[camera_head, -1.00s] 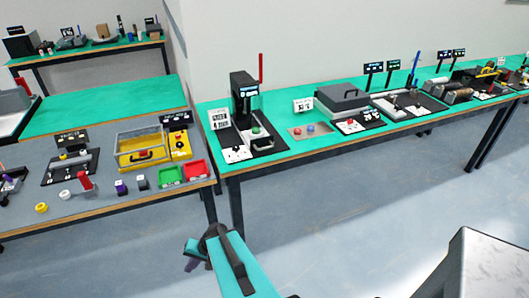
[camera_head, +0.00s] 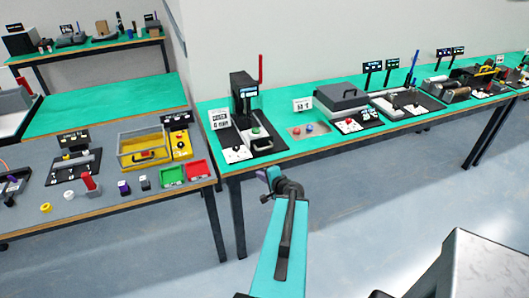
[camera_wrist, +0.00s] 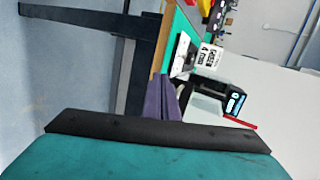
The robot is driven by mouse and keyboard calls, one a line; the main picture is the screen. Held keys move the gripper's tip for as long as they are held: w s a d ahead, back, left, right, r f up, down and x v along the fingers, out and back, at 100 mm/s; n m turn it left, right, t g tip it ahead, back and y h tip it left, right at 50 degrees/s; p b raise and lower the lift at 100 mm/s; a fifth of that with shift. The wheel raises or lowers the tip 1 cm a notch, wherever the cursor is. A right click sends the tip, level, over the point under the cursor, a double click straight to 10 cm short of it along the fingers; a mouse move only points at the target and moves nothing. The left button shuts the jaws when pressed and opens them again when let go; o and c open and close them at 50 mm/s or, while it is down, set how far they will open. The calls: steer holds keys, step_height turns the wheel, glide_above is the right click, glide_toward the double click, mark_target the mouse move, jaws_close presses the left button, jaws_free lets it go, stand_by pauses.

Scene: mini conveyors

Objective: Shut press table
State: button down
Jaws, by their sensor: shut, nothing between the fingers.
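The black press (camera_head: 243,95) with a red lever stands at the left end of the long green bench. Its grey press table (camera_head: 262,145), with a dark handle, sticks out in front of the column towards the bench's front edge; a green round piece lies at its back. The press also shows sideways in the wrist view (camera_wrist: 232,102), where the purple fingers partly cover the area before it. My gripper (camera_head: 263,175) is shut and empty, in front of the bench edge and apart from the press table. In the wrist view its purple fingers (camera_wrist: 163,97) lie together.
A white sign (camera_head: 220,119) and a white button panel (camera_head: 236,154) are left of the press table. A shallow tray (camera_head: 306,131) with small pieces and a grey lidded box (camera_head: 342,97) are to the right. A grey bench (camera_head: 110,195) stands left. Floor in front is clear.

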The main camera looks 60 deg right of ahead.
steer(key=s+d+r+m+h, duration=0.1)
steer(key=s+d+r, duration=0.2)
steer(key=s+d, duration=0.1)
steer(key=shift+s+d+r+m+h, duration=0.2)
steer(key=shift+d+m+h, duration=0.1)
steer(key=shift+m+h, duration=0.1)
steer(key=shift+w+d+f+b, duration=0.2)
steer(key=shift+w+f+b, duration=0.1)
steer(key=shift+b, duration=0.75)
steer(key=b+x, duration=0.2)
steer(key=b, duration=0.4)
steer(key=shift+w+d+r+x, duration=0.1)
steer(key=shift+r+x, duration=0.2)
steer(key=shift+x, duration=1.45)
steer(key=shift+w+d+r+x, duration=0.1)
steer(key=shift+r+x, duration=0.25)
steer(key=shift+x, duration=1.4)
steer(key=shift+w+r+x, duration=0.1)
steer(key=shift+r+x, duration=0.2)
steer(key=shift+x, duration=1.4)
